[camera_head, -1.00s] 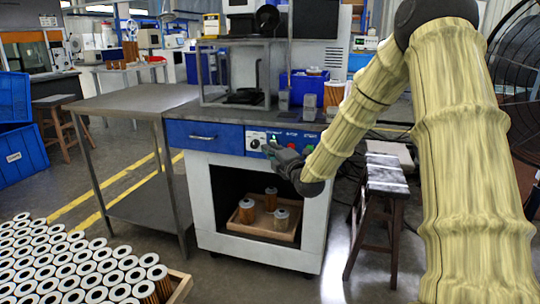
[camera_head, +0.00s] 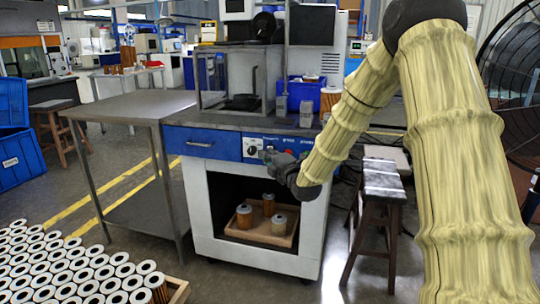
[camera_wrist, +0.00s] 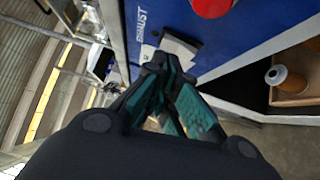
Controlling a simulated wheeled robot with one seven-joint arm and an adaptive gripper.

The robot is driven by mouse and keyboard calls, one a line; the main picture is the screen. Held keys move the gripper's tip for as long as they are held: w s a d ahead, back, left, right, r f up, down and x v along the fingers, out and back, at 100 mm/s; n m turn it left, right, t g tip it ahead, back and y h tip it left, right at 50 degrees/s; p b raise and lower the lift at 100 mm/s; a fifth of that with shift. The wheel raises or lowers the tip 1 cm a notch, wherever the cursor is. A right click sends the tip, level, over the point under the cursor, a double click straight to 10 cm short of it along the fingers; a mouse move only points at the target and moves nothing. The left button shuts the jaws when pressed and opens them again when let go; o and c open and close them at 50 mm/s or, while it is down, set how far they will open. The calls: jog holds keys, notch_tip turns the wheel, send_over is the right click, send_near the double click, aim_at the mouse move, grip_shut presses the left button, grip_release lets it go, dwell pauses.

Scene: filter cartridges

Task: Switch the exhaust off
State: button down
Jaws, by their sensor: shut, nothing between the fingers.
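The workbench's blue control panel (camera_head: 225,143) carries a white plate with a dark knob (camera_head: 252,148) and a red button (camera_head: 289,153). In the wrist view the word EXHAUST (camera_wrist: 140,28) is printed in white on the blue panel. A pale grey plate (camera_wrist: 182,48) sits beside it, partly behind my fingertips. A red button (camera_wrist: 211,5) is at the top edge. My gripper (camera_wrist: 158,62) is shut and empty, its tips at or very near the panel by the label. In the head view my gripper (camera_head: 266,155) hides part of the panel. The exhaust switch's position cannot be told.
A wooden tray (camera_head: 244,232) with several filter cartridges sits in the open cabinet below the panel. A steel table (camera_head: 135,106) stands left, a stool (camera_head: 383,185) right. Many cartridges (camera_head: 75,265) fill the front left. Floor before the cabinet is free.

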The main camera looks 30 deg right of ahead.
jog(key=s+a+r+p, duration=0.1)
jog(key=s+a+p, duration=0.1)
jog(key=s, duration=1)
jog(key=shift+s+a+r+p, duration=0.2)
jog(key=shift+a+p, duration=0.15)
jog(key=shift+p, duration=0.05)
